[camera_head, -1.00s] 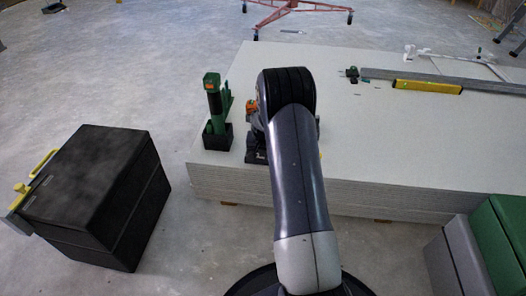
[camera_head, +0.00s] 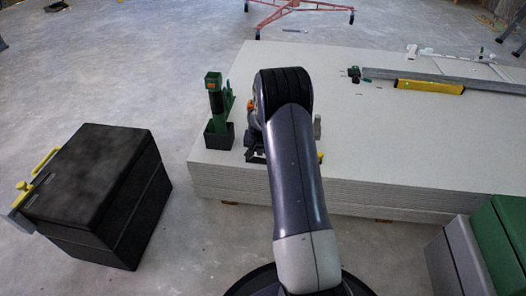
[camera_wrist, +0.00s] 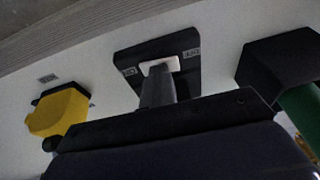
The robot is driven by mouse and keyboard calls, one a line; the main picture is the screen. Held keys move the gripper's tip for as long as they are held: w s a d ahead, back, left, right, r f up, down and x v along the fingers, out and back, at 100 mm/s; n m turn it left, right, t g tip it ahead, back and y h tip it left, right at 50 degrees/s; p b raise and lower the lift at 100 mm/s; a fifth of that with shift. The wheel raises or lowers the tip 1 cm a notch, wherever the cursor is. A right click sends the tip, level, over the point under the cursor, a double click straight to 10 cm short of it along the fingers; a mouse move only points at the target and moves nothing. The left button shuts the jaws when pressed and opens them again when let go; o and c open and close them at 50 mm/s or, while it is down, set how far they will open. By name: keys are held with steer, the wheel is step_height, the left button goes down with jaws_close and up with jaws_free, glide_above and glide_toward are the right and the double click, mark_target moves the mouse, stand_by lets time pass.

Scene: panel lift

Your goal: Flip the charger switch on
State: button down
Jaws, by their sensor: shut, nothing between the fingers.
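The charger (camera_wrist: 185,75) is a black plate on the pale panel stack, with small labels on its face. It also shows in the head view (camera_head: 256,157), partly hidden by my arm. A white piece (camera_wrist: 160,65), which looks like its switch, is in the upper middle of the plate. My gripper (camera_wrist: 158,80) is shut and empty. Its grey fingers reach up to the white piece and cover its lower edge. I cannot tell whether they touch it or which way the switch is set. In the head view my arm hides the fingertips.
A black holder (camera_head: 219,140) with a green tool (camera_head: 215,100) stands left of the charger. A yellow object (camera_wrist: 60,112) lies to the charger's left in the wrist view. A yellow level (camera_head: 430,87) and a rail lie further right on the panel stack (camera_head: 370,150). A black box (camera_head: 95,190) stands left.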

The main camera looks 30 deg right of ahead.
steer(key=shift+a, duration=0.1)
steer(key=r+p, duration=0.2)
steer(key=r, duration=0.1)
steer(key=r+p, duration=0.1)
steer(key=r, duration=0.1)
steer(key=shift+s+d+r, duration=0.15)
steer(key=shift+s+d, duration=0.1)
steer(key=p+v, duration=0.3)
steer(key=v, duration=0.5)
steer(key=shift+s+r, duration=0.2)
steer(key=shift+r, duration=0.1)
